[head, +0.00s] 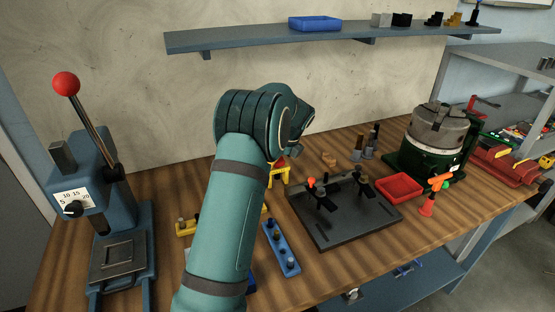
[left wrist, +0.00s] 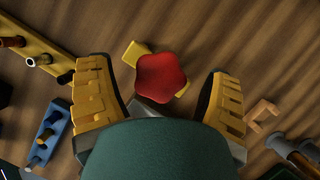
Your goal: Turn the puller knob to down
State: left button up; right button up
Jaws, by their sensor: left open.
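The puller is a small yellow stand with a red, lobed knob. In the head view the yellow puller (head: 280,172) stands on the wooden bench, partly hidden by my left arm. In the left wrist view the red knob (left wrist: 162,77) lies between the two yellow-padded fingers of my left gripper (left wrist: 158,84). The gripper is open, with a gap on each side of the knob. Its fingers are hidden in the head view behind my arm. My right gripper is in neither view. I cannot tell which way the knob is set.
A blue arbor press (head: 108,205) with a red-balled lever stands at the left. A blue block with pegs (head: 281,247) and a dark fixture plate (head: 345,225) lie near the puller. A red tray (head: 399,187) and a green rotary device (head: 432,150) are at the right. A shelf (head: 340,39) hangs above.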

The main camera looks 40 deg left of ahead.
pick_arm(q)
jog(key=c, duration=1.2)
